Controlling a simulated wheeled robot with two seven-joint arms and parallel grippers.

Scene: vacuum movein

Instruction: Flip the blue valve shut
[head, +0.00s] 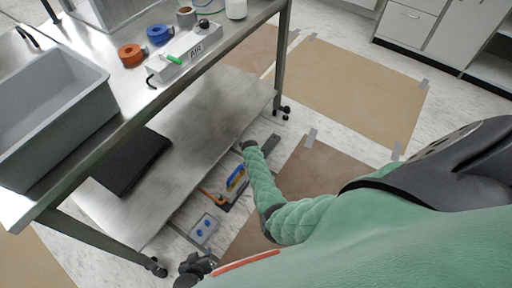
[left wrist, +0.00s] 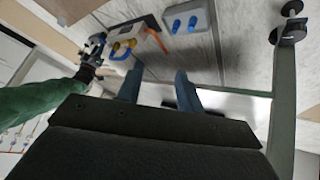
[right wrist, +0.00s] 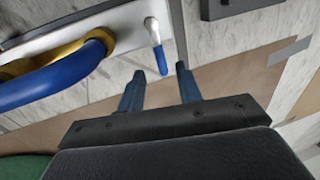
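The blue valve handle (right wrist: 161,59) is a small lever on a silver stub, on a pale metal panel in the right wrist view. It points down in the picture, toward the gap between my right gripper's fingers. My right gripper (right wrist: 160,68) is open, with its fingertips close to the lever's end; I cannot tell whether they touch. The lever is too small to make out in the head view. In the left wrist view my right gripper (left wrist: 97,52) is beside the panel assembly. My left gripper (left wrist: 158,78) is open and empty; it also shows low in the head view (head: 190,262).
A thick blue hose (right wrist: 50,80) with yellow fittings lies beside the valve. A grey plate with blue knobs (head: 203,228) is near the floor. The steel table (head: 127,122) and its lower shelf (head: 215,110) stand on the left. Brown floor sheets (head: 350,85) lie on the right.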

